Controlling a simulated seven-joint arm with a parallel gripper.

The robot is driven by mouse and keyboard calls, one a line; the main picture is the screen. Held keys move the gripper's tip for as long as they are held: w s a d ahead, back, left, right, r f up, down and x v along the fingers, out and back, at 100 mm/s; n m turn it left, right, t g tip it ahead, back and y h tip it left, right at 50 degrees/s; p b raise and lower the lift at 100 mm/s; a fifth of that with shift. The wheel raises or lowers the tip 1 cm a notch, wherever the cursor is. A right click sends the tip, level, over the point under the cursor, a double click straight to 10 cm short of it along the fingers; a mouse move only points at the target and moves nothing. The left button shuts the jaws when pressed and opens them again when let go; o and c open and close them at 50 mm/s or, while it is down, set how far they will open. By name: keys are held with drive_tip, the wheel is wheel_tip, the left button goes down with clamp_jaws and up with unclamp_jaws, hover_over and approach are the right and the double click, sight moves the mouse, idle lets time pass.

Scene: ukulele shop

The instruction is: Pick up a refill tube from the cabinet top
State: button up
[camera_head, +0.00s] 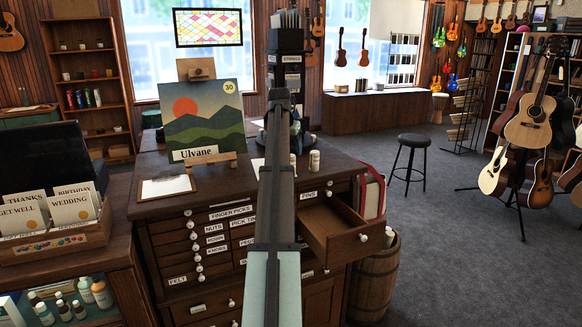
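The wooden drawer cabinet (150,210) stands in the middle, its top partly hidden behind my raised arm. A small pale tube (314,161), which looks like a refill tube, stands upright on the cabinet top just right of my arm. Another small pale piece (292,160) shows close to my arm's edge, partly hidden. My gripper (296,137) appears to be at the far end of the arm, above the back of the cabinet top. It is mostly hidden by my arm and the dark rack behind, so its fingers are not clear. I see nothing held.
A painting on an easel (204,115) and a clipboard (166,187) occupy the cabinet top's left. A dark label rack (287,45) rises at its back. An open drawer (340,228) juts out right, near a barrel (375,280). A card box (58,235) stands left.

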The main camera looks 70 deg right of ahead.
sight(292, 164)
drive_tip(key=shift+x, duration=4.1)
drive_tip(key=shift+a, duration=0.2)
drive_tip(key=c, duration=1.1)
drive_tip(key=shift+o, duration=0.2)
